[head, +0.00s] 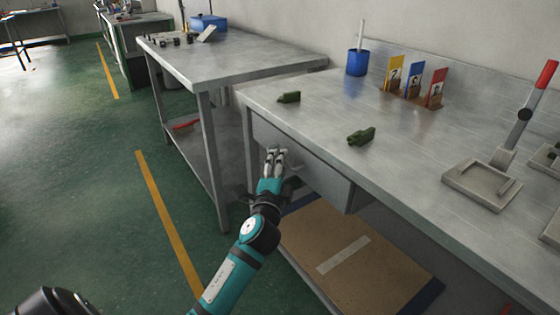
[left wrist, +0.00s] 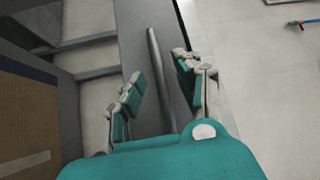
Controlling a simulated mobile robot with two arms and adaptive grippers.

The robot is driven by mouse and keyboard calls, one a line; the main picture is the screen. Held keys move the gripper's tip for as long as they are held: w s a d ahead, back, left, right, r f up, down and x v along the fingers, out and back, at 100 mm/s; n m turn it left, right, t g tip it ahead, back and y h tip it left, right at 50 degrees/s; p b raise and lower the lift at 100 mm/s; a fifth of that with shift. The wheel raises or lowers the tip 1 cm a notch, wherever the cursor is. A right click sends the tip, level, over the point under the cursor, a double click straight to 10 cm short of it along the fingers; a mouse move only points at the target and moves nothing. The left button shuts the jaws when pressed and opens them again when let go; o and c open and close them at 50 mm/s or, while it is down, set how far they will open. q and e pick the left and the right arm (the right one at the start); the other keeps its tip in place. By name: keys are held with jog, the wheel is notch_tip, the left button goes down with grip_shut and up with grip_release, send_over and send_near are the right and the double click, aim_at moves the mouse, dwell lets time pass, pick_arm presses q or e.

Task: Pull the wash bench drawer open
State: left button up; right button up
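The wash bench (head: 330,120) is a grey metal table on the right. Its grey drawer (head: 322,184) is under the front edge and looks closed. My left gripper (head: 277,153) is at the drawer front, near its left part, and hides the handle in the head view. In the left wrist view, the handle, a grey bar (left wrist: 157,65), runs between the fingers of my left gripper (left wrist: 163,80). The fingers are spread, with a visible gap on both sides of the bar. My right gripper is not in view.
On the bench are two green pieces (head: 361,136), a blue cup (head: 357,63), numbered coloured cards (head: 413,80) and a press with a red handle (head: 546,74). A brown board (head: 355,262) lies on the lower shelf. Another metal table (head: 225,62) stands beyond. The green floor left is clear.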

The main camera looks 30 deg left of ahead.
pick_arm(q)
jog(key=shift+w+a+r, duration=0.1)
jog(key=shift+w+a, duration=0.15)
jog(key=shift+w, duration=0.3)
grip_shut()
